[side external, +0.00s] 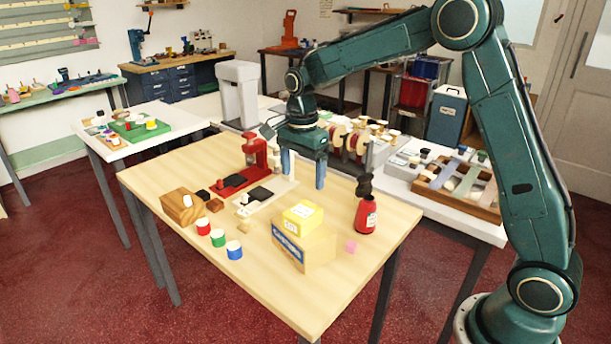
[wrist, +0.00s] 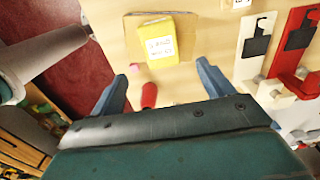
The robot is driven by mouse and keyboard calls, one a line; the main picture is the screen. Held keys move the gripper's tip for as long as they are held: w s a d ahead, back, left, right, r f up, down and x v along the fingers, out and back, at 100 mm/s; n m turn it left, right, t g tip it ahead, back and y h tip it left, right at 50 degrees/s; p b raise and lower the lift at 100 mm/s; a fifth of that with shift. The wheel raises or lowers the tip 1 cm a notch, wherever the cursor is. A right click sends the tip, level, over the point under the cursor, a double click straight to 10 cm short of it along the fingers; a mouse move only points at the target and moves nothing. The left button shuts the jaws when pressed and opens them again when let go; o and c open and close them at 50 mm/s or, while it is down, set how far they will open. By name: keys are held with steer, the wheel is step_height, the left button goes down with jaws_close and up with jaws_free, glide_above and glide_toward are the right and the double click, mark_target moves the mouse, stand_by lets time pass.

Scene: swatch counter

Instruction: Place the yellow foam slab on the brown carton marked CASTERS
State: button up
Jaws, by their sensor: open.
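The yellow foam slab (side external: 302,219) lies on top of the brown carton (side external: 321,250) at the front of the wooden table. The carton has a blue band with white lettering on its side, too small to read surely. In the wrist view the slab (wrist: 162,42) shows a white printed label, and the carton (wrist: 133,22) shows around it. My gripper (side external: 303,181) has blue fingers pointing down, spread apart with nothing between them. It is behind and above the slab, apart from it. In the wrist view the slab is beyond the open fingertips (wrist: 162,72).
A red bottle with a dark top (side external: 366,212) stands right of the carton, near a pink block (side external: 351,246). A wooden block (side external: 182,207) and red, green and blue cylinders (side external: 219,238) stand left. A red stand (side external: 255,152) is behind. The front table edge is clear.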

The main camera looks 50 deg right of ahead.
steer(key=s+a+r+n+t, duration=0.25)
steer(key=s+r+n, duration=0.75)
steer(key=s, duration=0.5)
steer(key=s+n+t, duration=0.3)
steer(key=s+n, duration=0.5)
steer(key=s, duration=0.7)
